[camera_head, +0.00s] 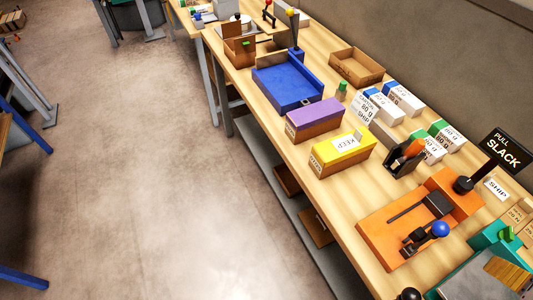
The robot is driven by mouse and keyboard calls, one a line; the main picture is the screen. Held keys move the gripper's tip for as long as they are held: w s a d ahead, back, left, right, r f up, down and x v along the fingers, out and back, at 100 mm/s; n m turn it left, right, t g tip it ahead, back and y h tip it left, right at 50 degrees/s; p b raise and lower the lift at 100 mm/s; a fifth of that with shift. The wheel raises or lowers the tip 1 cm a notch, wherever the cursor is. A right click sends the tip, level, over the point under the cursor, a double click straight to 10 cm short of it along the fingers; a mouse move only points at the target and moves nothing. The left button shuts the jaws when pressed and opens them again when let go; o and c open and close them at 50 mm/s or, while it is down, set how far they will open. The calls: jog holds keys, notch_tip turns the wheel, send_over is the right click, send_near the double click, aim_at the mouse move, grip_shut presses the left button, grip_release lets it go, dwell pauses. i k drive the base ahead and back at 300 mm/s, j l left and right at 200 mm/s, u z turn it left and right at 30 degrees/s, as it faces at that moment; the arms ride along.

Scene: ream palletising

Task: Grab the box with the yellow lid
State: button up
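The box with the yellow lid (342,152) stands on the wooden workbench, near its front edge, in the middle of the view. Its top carries a white "KEEP" label, and its cardboard side also shows lettering. A box with a purple lid (314,119) stands just behind it to the upper left, with a small gap or near contact; I cannot tell which. My gripper is not visible in this view.
A blue tray (288,84) and an open cardboard box (356,67) stand farther back. White ream packs (404,98) and a tape dispenser (405,156) lie to the right. An orange strapping device (410,222) stands nearer. Open floor (190,200) lies left of the workbench (345,206).

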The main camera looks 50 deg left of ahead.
aim_at(325, 161)
jog(key=u, duration=1.3)
jog(key=i+j+z, duration=0.15)
jog(key=j+z, duration=0.2)
jog(key=j, duration=0.75)
jog(key=j+z, duration=0.4)
jog(key=j, duration=0.65)
